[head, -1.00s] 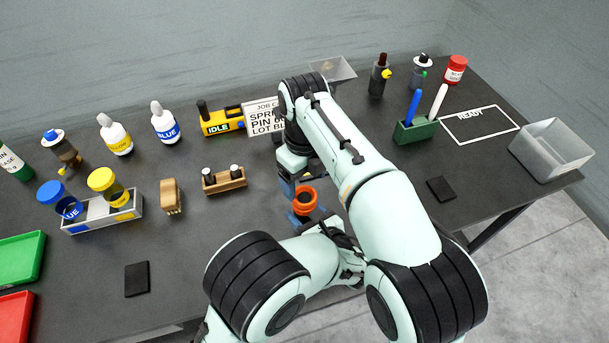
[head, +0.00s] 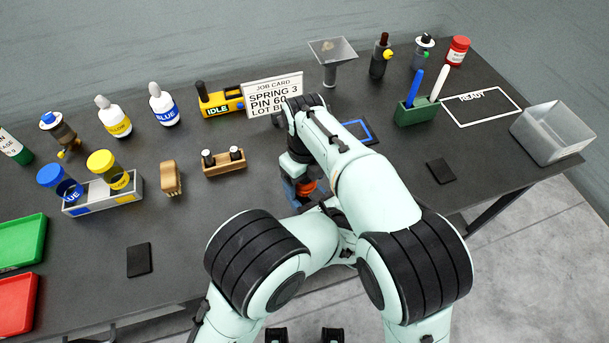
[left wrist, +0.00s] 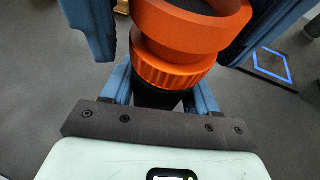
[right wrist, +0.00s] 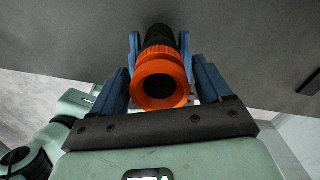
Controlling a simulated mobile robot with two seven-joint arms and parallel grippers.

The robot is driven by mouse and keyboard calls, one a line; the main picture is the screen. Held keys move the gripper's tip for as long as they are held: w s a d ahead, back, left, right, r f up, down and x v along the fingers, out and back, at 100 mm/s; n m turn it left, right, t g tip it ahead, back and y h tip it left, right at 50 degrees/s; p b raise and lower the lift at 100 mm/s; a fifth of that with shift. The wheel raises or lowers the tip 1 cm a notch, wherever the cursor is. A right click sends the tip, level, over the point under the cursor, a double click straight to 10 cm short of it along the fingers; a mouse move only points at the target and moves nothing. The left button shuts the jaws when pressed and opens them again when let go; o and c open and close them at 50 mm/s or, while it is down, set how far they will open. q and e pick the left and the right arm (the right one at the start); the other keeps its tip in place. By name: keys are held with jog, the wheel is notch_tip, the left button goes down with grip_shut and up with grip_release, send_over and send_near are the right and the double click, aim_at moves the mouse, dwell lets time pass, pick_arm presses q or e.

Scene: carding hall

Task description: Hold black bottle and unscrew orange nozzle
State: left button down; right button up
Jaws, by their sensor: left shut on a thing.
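The black bottle (right wrist: 160,36) is held between the blue fingers of my left gripper (left wrist: 160,92), which is shut on it below the orange part. The orange nozzle (left wrist: 172,62) sits on the bottle, with a ribbed collar and a wider, dark-centred ring. In the right wrist view, the nozzle (right wrist: 160,84) lies between the fingers of my right gripper (right wrist: 161,66). These fingers stand on either side of it, open, with a narrow gap showing. In the head view, the nozzle (head: 308,186) is mostly hidden by my right gripper (head: 302,190); the bottle is hidden there.
A wooden holder (head: 224,169) with two small black items and a brush (head: 171,178) stand left of the grippers. A blue-framed pad (head: 358,130) and a funnel stand (head: 331,75) are behind my right arm. A black pad (head: 440,171) lies right; table around it is clear.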

jog(key=c, duration=1)
jog(key=n, duration=0.3)
jog(key=shift+n, duration=0.4)
jog(key=n, duration=0.4)
jog(key=shift+n, duration=0.3)
jog(key=n, duration=0.4)
jog(key=shift+n, duration=0.3)
jog(key=n, duration=0.4)
jog(key=shift+r, duration=0.1)
jog(key=o, duration=1.2)
jog(key=shift+c, duration=0.2)
jog(key=shift+s, duration=0.1)
